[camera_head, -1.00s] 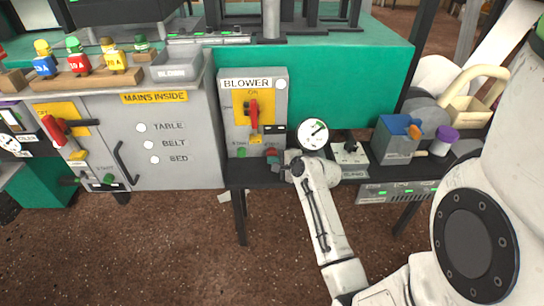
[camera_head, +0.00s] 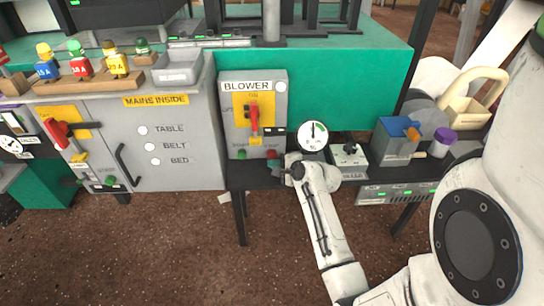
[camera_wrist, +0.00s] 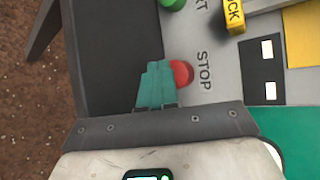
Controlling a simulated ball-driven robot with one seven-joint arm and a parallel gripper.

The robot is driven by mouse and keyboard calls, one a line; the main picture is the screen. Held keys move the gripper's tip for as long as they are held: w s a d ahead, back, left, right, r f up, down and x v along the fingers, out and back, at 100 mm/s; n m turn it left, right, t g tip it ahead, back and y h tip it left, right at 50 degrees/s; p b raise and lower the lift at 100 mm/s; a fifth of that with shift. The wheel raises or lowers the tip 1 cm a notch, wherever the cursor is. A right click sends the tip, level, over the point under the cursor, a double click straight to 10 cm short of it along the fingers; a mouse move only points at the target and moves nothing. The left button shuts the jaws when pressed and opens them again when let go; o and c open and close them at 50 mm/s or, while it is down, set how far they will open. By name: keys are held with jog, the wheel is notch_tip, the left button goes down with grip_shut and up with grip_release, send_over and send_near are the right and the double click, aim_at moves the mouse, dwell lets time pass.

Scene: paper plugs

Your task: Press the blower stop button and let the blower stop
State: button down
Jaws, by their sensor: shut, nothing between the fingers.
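The red stop button (camera_head: 272,154) is low on the right of the grey blower box (camera_head: 281,110). In the wrist view the stop button (camera_wrist: 181,74) shows beside the printed word STOP, its left edge partly hidden by my fingers. My gripper (camera_wrist: 157,82) has teal fingers, shut and empty, right next to the button. I cannot tell whether they touch it. In the head view my gripper (camera_head: 276,169) is just below the button. The green start button (camera_head: 241,154) is at the box's lower left. A red lever handle (camera_head: 254,119) sits on a yellow plate.
A round white gauge (camera_head: 313,136) stands just right of the blower box, close to my wrist. A small switch box (camera_head: 349,154) and a grey-blue bin (camera_head: 397,140) stand farther right. The yellow lock tag (camera_wrist: 235,16) is near the buttons.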

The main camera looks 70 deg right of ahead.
aim_at(275, 185)
jog(key=shift+s+a, duration=0.1)
jog(key=shift+a, duration=0.2)
jog(key=shift+s+a+r+p, duration=0.1)
jog(key=shift+s+a+p, duration=0.15)
jog(key=shift+a+p, duration=0.35)
jog(key=shift+s+a+r+p, duration=0.1)
jog(key=shift+s+a+p, duration=0.15)
jog(key=shift+a+p, duration=0.3)
jog(key=shift+s+a+f+p, duration=0.1)
jog(key=shift+s+a+p, duration=0.2)
jog(key=shift+a, duration=0.3)
jog(key=shift+s+a+f+p, duration=0.1)
jog(key=shift+s+a+p, duration=0.15)
jog(key=shift+a, duration=0.35)
jog(key=shift+w, duration=0.15)
